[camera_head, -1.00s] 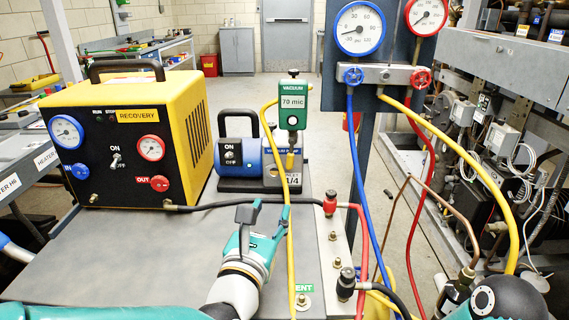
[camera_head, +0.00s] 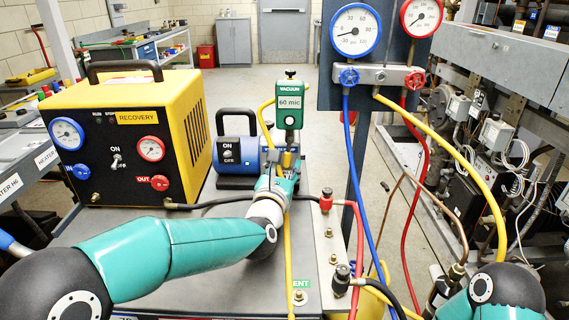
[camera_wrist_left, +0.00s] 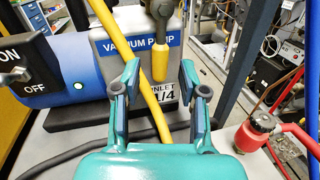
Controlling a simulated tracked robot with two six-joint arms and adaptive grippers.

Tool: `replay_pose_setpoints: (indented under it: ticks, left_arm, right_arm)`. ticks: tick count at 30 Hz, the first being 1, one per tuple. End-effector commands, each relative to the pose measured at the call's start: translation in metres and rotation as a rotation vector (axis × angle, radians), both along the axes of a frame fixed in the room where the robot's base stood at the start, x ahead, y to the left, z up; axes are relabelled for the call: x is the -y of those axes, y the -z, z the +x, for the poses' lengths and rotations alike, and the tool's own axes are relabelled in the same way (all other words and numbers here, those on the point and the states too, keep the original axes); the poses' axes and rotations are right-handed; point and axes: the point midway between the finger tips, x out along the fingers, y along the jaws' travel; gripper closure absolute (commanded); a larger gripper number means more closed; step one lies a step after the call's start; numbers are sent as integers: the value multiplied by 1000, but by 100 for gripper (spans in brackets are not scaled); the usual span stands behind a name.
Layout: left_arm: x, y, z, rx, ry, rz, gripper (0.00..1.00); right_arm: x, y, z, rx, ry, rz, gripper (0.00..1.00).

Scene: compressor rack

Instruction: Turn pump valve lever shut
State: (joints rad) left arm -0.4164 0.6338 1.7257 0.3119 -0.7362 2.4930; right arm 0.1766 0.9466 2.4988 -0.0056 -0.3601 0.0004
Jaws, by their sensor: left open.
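The pump valve lever (camera_wrist_left: 158,66) has a yellow grip on a grey stem. It hangs down in front of the silver vacuum pump (camera_wrist_left: 108,48) in the left wrist view. My left gripper (camera_wrist_left: 158,80) is open, with its fingertips either side of the lever's lower end in that picture; I cannot tell whether the lever is between them in depth. In the head view the left gripper (camera_head: 282,165) is below the green vacuum gauge (camera_head: 290,104), which reads 60 mic, and partly hides the lever. My right gripper is out of view; part of my right arm shows at lower right.
A black hose (camera_head: 215,202) runs behind the gripper. The yellow recovery unit (camera_head: 130,135) is at left, and the gauge manifold (camera_head: 380,75) at right.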

Motion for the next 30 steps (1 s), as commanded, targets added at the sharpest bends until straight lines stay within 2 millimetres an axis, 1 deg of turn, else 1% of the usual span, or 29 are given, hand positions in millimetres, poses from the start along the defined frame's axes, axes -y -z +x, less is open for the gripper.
replay_pose_setpoints:
  ticks: [3,11,18,19,27,30]
  left_arm:
    - [0,0,5,1,-1,0,58]
    - [0,0,5,0,-1,0,58]
    - [0,0,5,0,-1,0,98]
    - [0,0,5,0,-1,0,100]
    - [-2,0,5,0,0,0,100]
    - [0,0,5,0,0,2,100]
  right_arm:
    - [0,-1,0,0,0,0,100]
    - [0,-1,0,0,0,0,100]
    - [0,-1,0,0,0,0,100]
    - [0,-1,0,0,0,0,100]
    - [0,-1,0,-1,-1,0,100]
    - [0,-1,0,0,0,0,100]
